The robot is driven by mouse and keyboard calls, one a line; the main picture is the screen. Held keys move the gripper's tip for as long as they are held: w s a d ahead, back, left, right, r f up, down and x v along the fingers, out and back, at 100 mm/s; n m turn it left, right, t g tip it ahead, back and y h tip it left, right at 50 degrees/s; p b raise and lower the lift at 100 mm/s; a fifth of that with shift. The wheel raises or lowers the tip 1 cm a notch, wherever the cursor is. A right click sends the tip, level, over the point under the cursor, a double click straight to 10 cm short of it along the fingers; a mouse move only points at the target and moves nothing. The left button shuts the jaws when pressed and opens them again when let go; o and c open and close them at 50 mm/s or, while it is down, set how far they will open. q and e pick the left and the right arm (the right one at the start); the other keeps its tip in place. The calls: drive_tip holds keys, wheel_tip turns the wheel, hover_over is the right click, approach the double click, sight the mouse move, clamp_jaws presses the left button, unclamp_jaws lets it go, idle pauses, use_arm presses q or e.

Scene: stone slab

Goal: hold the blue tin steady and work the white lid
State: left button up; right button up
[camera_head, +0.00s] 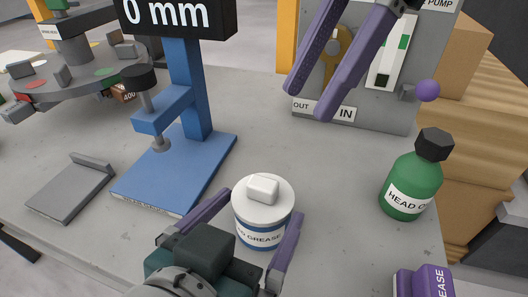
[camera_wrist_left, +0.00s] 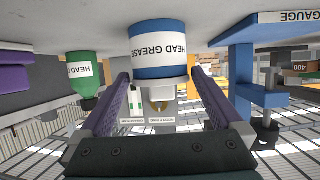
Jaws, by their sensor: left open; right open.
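The blue tin (camera_head: 261,234) with a white "GREASE" label stands upright on the slab, and it shows upside down in the left wrist view (camera_wrist_left: 158,66). Its white lid (camera_head: 278,196) sits on top with a raised block-like grip. My left gripper (camera_head: 262,204) is open, with one purple finger on either side of the tin. I cannot tell whether the fingers touch it. My right gripper (camera_head: 308,101) is open and empty, above and behind the tin, in front of the grey pump panel.
A green bottle (camera_head: 412,184) with a black cap stands right of the tin, with a purple container (camera_head: 424,284) nearer. A blue gauge stand (camera_head: 172,168) and a grey plate (camera_head: 70,188) lie left. The grey pump panel (camera_head: 384,116) stands behind. Slab between tin and bottle is clear.

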sight(271, 192)
use_arm(q)
drive_tip(key=shift+x, duration=3.2)
drive_tip(key=shift+c, duration=0.2)
clamp_jaws()
